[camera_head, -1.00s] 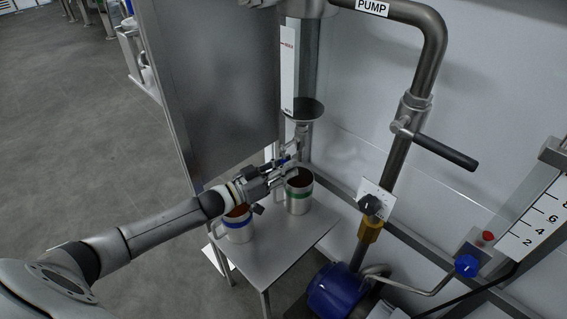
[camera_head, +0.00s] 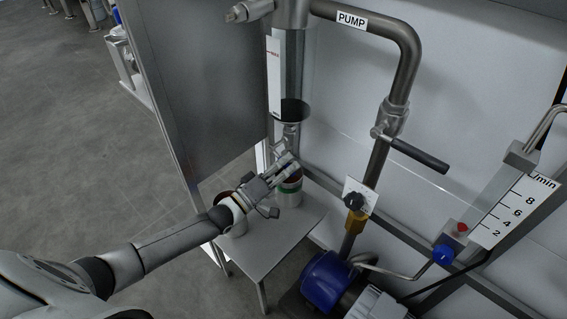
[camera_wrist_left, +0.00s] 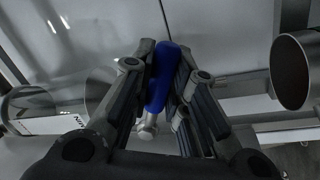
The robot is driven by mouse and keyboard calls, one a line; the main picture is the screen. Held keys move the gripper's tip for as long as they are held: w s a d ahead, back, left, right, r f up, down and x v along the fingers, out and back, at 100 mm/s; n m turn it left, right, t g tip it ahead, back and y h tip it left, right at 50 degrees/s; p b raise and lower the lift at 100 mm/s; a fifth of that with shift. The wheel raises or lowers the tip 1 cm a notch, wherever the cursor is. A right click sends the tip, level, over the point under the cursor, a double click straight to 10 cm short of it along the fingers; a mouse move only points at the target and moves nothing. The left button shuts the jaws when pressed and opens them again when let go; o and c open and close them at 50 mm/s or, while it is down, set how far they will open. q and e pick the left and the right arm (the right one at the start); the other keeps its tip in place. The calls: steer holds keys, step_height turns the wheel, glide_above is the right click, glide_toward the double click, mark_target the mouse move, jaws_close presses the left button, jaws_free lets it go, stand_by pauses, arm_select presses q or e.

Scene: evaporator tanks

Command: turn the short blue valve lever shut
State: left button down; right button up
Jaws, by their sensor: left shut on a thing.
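The short blue valve lever (camera_wrist_left: 163,75) shows in the left wrist view, on a small steel stem. It lies between the two fingers of my left gripper (camera_wrist_left: 167,58), which are shut on it. In the head view my left gripper (camera_head: 288,163) is at the drain valve (camera_head: 283,138) below the clear sight tube, above the small steel table. The lever is hidden behind the fingers there. My right gripper is not in view.
A green-banded steel mug (camera_head: 290,192) stands on the small table (camera_head: 285,240) under the gripper; another mug (camera_head: 232,218) is partly hidden by my left arm. A pump pipe with a black lever (camera_head: 420,157) and a blue pump (camera_head: 325,282) are to the right.

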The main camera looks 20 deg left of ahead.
mark_target(288, 166)
arm_select(q)
steer(key=n, duration=0.1)
steer(key=r+n+p, duration=0.1)
steer(key=n, duration=0.1)
steer(key=r+n+y, duration=0.1)
steer(key=n, duration=0.1)
steer(key=shift+s+d+r+t, duration=0.1)
steer(key=shift+d+r+t, duration=0.1)
steer(key=shift+d+t, duration=0.15)
steer(key=shift+r+n+y+p, duration=0.2)
steer(key=shift+r+n+p, duration=0.1)
steer(key=shift+n, duration=0.3)
steer(key=shift+r+n+y+p, duration=0.2)
steer(key=shift+n+p, duration=0.05)
steer(key=shift+n, duration=0.35)
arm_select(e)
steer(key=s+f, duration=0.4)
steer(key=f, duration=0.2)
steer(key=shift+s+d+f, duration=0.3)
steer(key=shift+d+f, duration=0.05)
arm_select(q)
steer(key=c, duration=1.4)
jaws_free()
steer(key=shift+f, duration=0.1)
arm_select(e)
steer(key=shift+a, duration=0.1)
